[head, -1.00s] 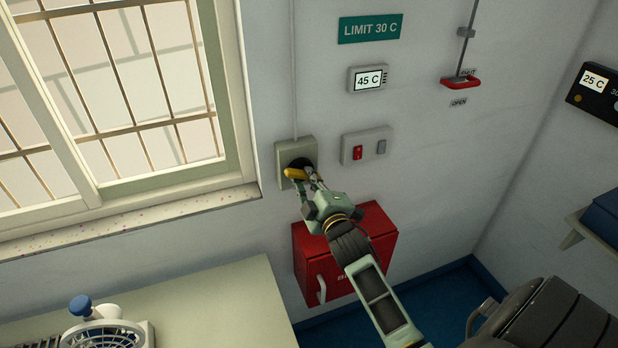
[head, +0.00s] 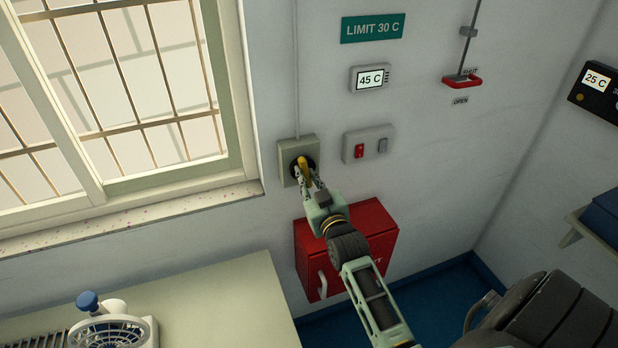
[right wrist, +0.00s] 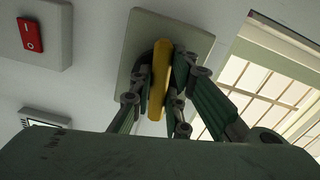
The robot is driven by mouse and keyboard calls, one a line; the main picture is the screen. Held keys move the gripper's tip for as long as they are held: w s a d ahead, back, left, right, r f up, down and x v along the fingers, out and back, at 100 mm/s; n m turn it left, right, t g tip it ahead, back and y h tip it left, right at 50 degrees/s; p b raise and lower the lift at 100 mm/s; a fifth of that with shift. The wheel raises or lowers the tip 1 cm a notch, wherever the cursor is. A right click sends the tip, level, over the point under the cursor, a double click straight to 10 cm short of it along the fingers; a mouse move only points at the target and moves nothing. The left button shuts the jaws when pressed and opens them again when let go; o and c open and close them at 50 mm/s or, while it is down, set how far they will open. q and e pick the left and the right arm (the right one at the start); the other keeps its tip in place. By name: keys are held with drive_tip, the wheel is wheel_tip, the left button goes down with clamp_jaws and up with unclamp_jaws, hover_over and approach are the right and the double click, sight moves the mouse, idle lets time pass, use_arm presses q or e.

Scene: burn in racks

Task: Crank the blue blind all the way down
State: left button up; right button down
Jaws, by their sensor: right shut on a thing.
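The yellow crank handle (head: 304,169) sits on a black round hub in a beige wall box (head: 285,152), right of the window. My right gripper (head: 307,182) is shut on the crank handle. In the right wrist view the yellow handle (right wrist: 158,80) stands roughly upright between the fingers of my right gripper (right wrist: 160,98), in front of the beige plate (right wrist: 185,36). No blue blind shows over the visible part of the barred window (head: 140,90); the window's top is out of frame. My left gripper is not in view.
A switch box (head: 369,145) with a red switch is right of the crank. A red cabinet (head: 372,228) hangs below, behind my right arm. A display (head: 370,79) reads 45 C. A fan (head: 112,330) stands on the counter (head: 215,300) at lower left.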

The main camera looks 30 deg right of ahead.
drive_tip(key=m, duration=0.8)
drive_tip(key=r+m+p, duration=0.1)
drive_tip(key=m, duration=0.8)
drive_tip(key=a+m+p, duration=0.1)
drive_tip(key=m, duration=0.7)
drive_tip(key=shift+w+a+r+m, duration=0.1)
drive_tip(key=shift+r+m, duration=0.05)
drive_tip(key=shift+m, duration=0.15)
idle(0.4)
drive_tip(key=c, duration=1.7)
unclamp_jaws()
drive_tip(key=shift+r, duration=0.1)
